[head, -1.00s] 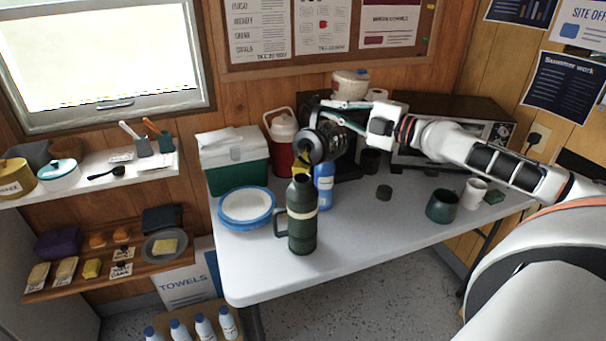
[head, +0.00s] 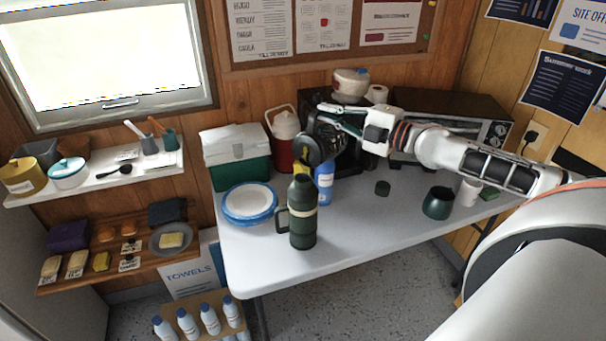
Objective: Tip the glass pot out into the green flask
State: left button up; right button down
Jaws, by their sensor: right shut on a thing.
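The green flask (head: 303,228) stands upright near the front edge of the white table, its handle to the left. My right gripper (head: 343,118) is shut on the glass pot (head: 325,140), a dark round pot. The pot is tilted, its dark round end (head: 308,152) facing down and left, above and just behind the flask's top. The flask's mouth and the pot's contents are too small to make out, and I see no clear stream between them. My left gripper is not in view.
A blue bottle (head: 325,188) stands close behind the flask. Blue-rimmed plates (head: 249,204) lie to its left, with a green and white cooler (head: 236,160) behind. A dark green cup (head: 438,203) and a white mug (head: 469,192) stand at the right. The table's front middle is clear.

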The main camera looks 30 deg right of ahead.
jog(key=shift+a+r+p, duration=0.15)
jog(key=shift+r+p, duration=0.05)
jog(key=shift+p, duration=0.15)
jog(key=shift+s+a+b, duration=0.15)
jog(key=shift+a+b, duration=0.05)
jog(key=shift+b, duration=0.1)
jog(key=shift+a+n, duration=0.1)
jog(key=shift+n, duration=0.2)
jog(key=shift+s+a+r, duration=0.1)
jog(key=shift+a+r, duration=0.05)
jog(key=shift+b, duration=0.45)
jog(key=shift+a+r+n, duration=0.1)
jog(key=shift+a+n, duration=0.05)
jog(key=shift+n, duration=0.15)
jog(key=shift+s+a+p, duration=0.1)
jog(key=shift+a+p, duration=0.05)
jog(key=shift+p, duration=0.2)
jog(key=shift+s+a+n, duration=0.1)
jog(key=shift+a+n, duration=0.2)
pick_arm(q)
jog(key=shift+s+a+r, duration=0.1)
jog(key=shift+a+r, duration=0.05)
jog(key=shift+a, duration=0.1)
pick_arm(e)
jog(key=shift+r, duration=0.1)
